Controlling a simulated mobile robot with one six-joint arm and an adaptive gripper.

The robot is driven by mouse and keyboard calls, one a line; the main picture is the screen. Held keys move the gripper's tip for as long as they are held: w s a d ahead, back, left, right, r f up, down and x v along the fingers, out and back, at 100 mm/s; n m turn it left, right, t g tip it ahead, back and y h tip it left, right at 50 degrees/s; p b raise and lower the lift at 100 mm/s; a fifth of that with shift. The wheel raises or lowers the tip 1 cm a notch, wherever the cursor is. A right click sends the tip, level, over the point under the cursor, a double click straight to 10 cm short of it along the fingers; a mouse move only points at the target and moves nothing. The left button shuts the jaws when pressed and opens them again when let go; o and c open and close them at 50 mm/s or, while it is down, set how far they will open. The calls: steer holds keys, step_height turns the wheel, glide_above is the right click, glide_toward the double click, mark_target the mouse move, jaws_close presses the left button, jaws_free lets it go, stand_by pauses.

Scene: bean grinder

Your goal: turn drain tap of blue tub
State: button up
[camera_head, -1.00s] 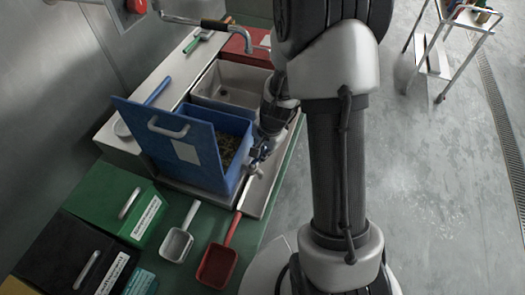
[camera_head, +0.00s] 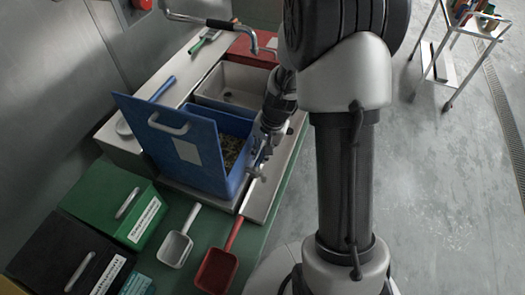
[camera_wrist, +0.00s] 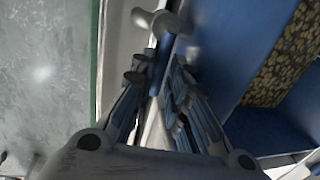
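The blue tub (camera_head: 231,185) stands on the counter with its blue lid (camera_head: 170,140) raised, and brown beans (camera_head: 231,152) lie inside. The tub wall fills the right of the wrist view (camera_wrist: 228,45). Its grey drain tap (camera_wrist: 158,20) shows at the top middle of the wrist view, just beyond my fingertips. My gripper (camera_wrist: 158,78) points at it beside the tub's right side, fingers apart with a narrow gap between them. In the head view my gripper (camera_head: 256,160) is small and hides most of the tap. I cannot tell whether the fingers touch the tap.
A white scoop (camera_head: 175,248) and a red scoop (camera_head: 217,270) lie in front. Green (camera_head: 115,205) and black (camera_head: 68,250) boxes stand front left. Open floor (camera_head: 440,190) lies to the right.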

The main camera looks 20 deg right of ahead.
steer(key=shift+o, duration=1.4)
step_height(320, 180, up, 12)
steer(key=s+d, duration=0.1)
steer(key=shift+s+d, duration=0.35)
steer(key=shift+f, duration=0.1)
